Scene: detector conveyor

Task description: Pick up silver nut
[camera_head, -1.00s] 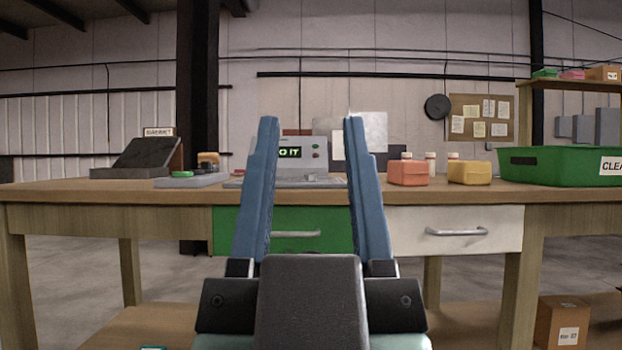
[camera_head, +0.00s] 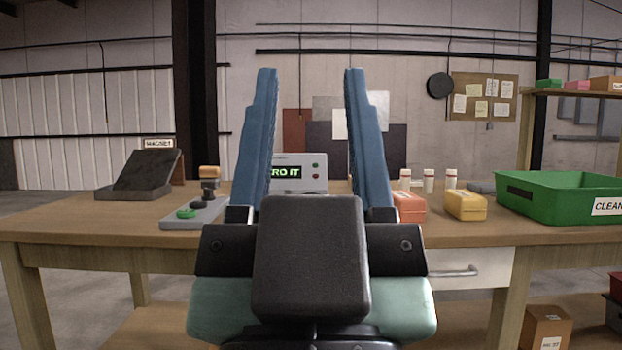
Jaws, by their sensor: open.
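My gripper (camera_head: 311,75) is open and empty, its two blue fingers pointing up in the middle of the view. It stands in front of the wooden workbench (camera_head: 90,222) and covers part of the bench top. I cannot make out a silver nut anywhere. The area in front of the grey detector unit (camera_head: 312,172) with the green lettered display is largely hidden behind my gripper.
On the left of the bench are a dark tilted panel (camera_head: 147,170) by a MAGNET sign and a grey plate (camera_head: 193,218) with a green ring. On the right are an orange box (camera_head: 409,207), a yellow box (camera_head: 466,205), several vials and a green bin (camera_head: 560,207).

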